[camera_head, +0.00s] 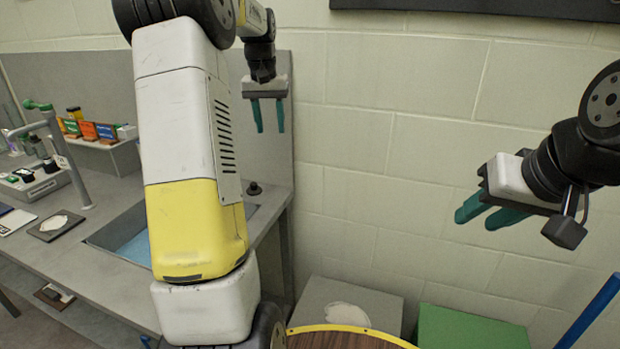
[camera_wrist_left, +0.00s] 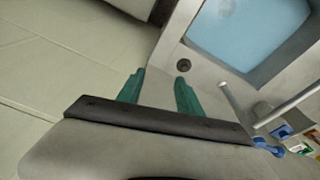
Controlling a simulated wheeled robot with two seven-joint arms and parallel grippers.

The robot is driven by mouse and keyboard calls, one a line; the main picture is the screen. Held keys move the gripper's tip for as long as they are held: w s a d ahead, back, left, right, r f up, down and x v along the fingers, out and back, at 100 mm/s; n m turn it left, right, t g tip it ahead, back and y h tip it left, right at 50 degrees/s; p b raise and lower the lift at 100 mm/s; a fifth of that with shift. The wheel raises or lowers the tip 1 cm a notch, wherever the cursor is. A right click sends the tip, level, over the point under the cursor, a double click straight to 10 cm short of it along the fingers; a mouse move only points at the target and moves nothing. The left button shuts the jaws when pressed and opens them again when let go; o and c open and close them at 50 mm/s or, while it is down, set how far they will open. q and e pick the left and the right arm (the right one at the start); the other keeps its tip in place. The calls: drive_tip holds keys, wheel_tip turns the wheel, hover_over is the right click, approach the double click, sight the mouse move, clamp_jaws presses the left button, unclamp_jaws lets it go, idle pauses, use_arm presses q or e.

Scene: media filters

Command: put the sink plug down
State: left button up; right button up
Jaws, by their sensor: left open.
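The sink plug (camera_head: 253,187), a small dark round piece with a knob, sits on the grey counter near its right end, beside the sink (camera_head: 109,238). In the left wrist view the plug (camera_wrist_left: 183,65) lies on the counter by the basin's corner, just beyond the fingertips. My left gripper (camera_head: 269,131) is open and empty, with its green fingers pointing down above the plug and apart from it. The left wrist view also shows this gripper (camera_wrist_left: 160,78) with a clear gap between the fingers. My right gripper (camera_head: 475,219) is empty at the right, its two fingers apart.
A dark square pad (camera_head: 55,226) lies on the counter. A round wooden top (camera_head: 340,338), a grey box (camera_head: 350,303) and a green box (camera_head: 465,328) stand below right.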

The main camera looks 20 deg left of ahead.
use_arm(q)
drive_tip(key=s+d+r+m+t, duration=0.1)
drive_tip(key=s+d+r, duration=0.2)
drive_tip(key=s+d, duration=0.4)
drive_tip(key=s+d+r+m+t, duration=0.15)
drive_tip(key=s+d, duration=0.25)
drive_tip(key=s, duration=0.5)
drive_tip(key=s+d+f+t+h, duration=0.1)
drive_tip(key=s+d+f, duration=0.1)
drive_tip(key=s, duration=0.5)
drive_tip(key=s+d+f+t+h, duration=0.1)
drive_tip(key=s+d+f, duration=0.1)
drive_tip(key=s+d, duration=0.2)
drive_tip(key=s, duration=0.2)
drive_tip(key=shift+s+d+f, duration=0.3)
drive_tip(key=shift+s, duration=0.05)
drive_tip(key=shift+a, duration=0.15)
